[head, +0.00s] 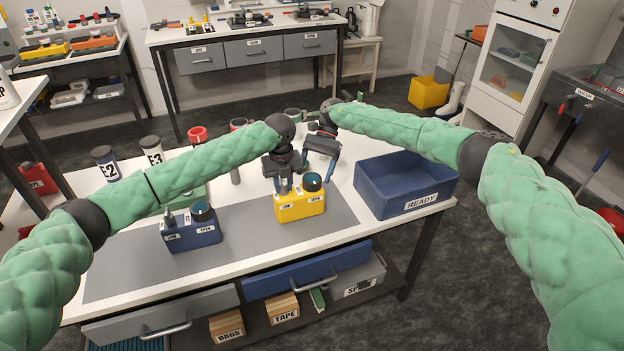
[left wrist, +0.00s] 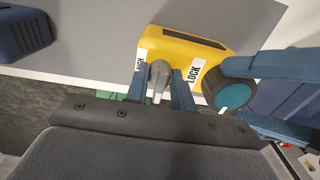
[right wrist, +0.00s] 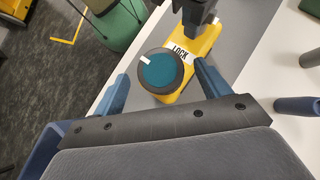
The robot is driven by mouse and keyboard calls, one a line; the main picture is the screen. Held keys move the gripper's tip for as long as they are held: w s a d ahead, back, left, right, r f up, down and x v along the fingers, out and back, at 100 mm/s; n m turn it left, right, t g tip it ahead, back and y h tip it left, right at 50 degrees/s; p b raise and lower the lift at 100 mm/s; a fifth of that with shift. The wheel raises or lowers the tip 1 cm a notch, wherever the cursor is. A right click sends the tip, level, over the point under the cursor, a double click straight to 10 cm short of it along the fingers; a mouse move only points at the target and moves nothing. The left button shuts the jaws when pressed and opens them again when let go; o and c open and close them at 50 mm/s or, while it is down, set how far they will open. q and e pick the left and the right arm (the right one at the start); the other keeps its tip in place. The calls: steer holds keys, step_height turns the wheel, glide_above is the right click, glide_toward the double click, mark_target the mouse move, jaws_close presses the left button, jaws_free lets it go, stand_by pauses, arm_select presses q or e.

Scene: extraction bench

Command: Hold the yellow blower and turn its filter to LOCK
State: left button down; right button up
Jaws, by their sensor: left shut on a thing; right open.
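The yellow blower (head: 300,205) stands upright on the grey mat, with LOW and OPEN labels on its front. My left gripper (head: 283,182) is shut on the blower's grey post; in the left wrist view its fingers (left wrist: 160,90) flank this post (left wrist: 157,76). The round teal filter (head: 312,182) sits on the blower beside the post. My right gripper (right wrist: 163,88) is open, with its fingers on either side of the filter (right wrist: 160,72) and visible gaps. The filter's white mark points away from the LOCK label (right wrist: 180,53).
A blue blower (head: 190,232) stands to the left on the mat (head: 125,262). A blue READY bin (head: 405,205) is at the table's right end. Bottles (head: 105,163) and red-topped items (head: 197,135) stand behind. The mat's front strip is clear.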

mark_target(312, 182)
steer(key=shift+x, duration=1.45)
steer(key=c, duration=1)
